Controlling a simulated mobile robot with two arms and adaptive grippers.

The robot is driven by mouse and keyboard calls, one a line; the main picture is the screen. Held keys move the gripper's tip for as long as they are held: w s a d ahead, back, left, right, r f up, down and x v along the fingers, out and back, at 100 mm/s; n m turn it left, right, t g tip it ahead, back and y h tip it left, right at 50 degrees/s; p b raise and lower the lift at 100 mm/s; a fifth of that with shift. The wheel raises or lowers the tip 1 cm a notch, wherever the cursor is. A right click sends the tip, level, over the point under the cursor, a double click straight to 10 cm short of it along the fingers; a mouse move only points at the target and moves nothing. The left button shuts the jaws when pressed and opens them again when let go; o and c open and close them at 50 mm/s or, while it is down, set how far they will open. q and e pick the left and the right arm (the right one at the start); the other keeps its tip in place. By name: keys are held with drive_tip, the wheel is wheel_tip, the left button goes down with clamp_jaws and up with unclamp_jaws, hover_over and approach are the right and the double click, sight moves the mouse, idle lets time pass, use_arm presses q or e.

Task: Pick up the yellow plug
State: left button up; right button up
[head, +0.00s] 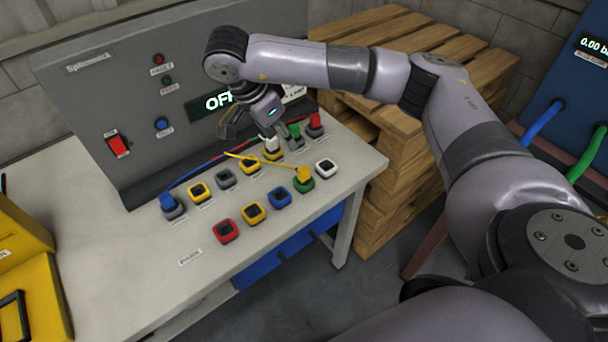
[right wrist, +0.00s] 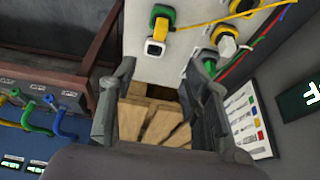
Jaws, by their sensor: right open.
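The yellow plug (head: 304,174) stands in the green-rimmed socket in the front row of the grey bench, with a yellow cable (head: 262,162) running left from it. In the right wrist view the yellow plug (right wrist: 161,14) shows at the top, ahead of and apart from the fingers. My right gripper (head: 252,129) is above the back row, left of and behind the yellow plug. In its wrist view the right gripper (right wrist: 161,78) is open, with nothing between the fingers. My left gripper is in no view.
White (head: 269,142), green (head: 294,131) and red (head: 314,121) plugs stand close by at the back right, and a blue plug (head: 168,203) at the left. Several empty sockets lie between. The upright panel (head: 100,100) rises behind. A pallet stack (head: 395,150) stands right of the bench.

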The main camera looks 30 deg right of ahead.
drive_tip(key=b, duration=0.1)
approach(303, 169)
drive_tip(key=x, duration=0.2)
drive_tip(key=p+x, duration=0.1)
drive_tip(key=x, duration=0.1)
drive_tip(key=shift+d, duration=0.4)
drive_tip(key=x, duration=0.1)
drive_tip(key=p+x, duration=0.1)
drive_tip(key=x, duration=0.1)
drive_tip(key=p+x, duration=0.1)
drive_tip(key=x, duration=0.1)
drive_tip(key=shift+a+f, duration=0.25)
drive_tip(key=shift+f, duration=0.05)
drive_tip(key=shift+d+f, duration=0.15)
drive_tip(key=shift+f, duration=0.25)
drive_tip(key=shift+c, duration=0.2)
clamp_jaws()
